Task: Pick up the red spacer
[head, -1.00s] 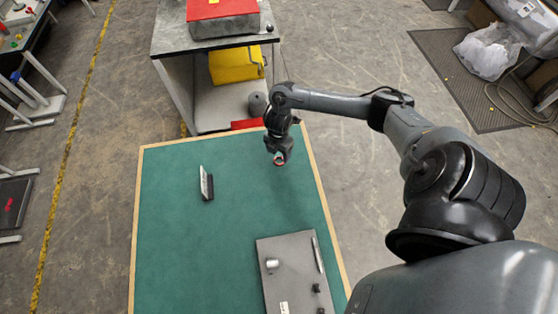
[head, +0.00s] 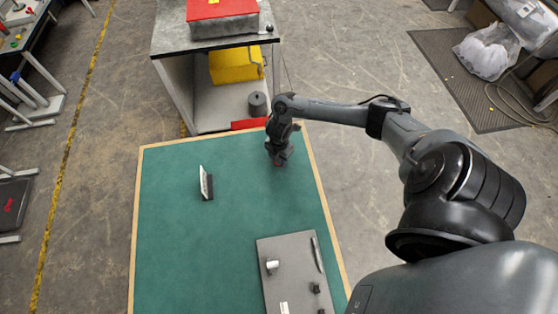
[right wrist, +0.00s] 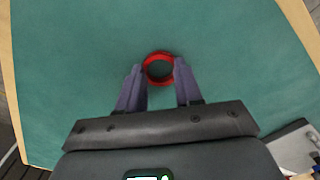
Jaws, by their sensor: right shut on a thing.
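The red spacer (right wrist: 160,80) is a ring, seen in the right wrist view between the tips of my right gripper's fingers. My right gripper (right wrist: 159,74) is shut on it, one finger against each side. In the head view my right gripper (head: 278,163) points down over the far right part of the green tabletop (head: 225,235), and the spacer is mostly hidden there. I cannot tell whether the spacer touches the table. My left gripper is not in view.
A small upright panel on a dark base (head: 206,184) stands left of the gripper. A grey plate (head: 288,262) with several small parts lies at the near right. A cart (head: 205,105) stands beyond the far edge. The middle of the table is clear.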

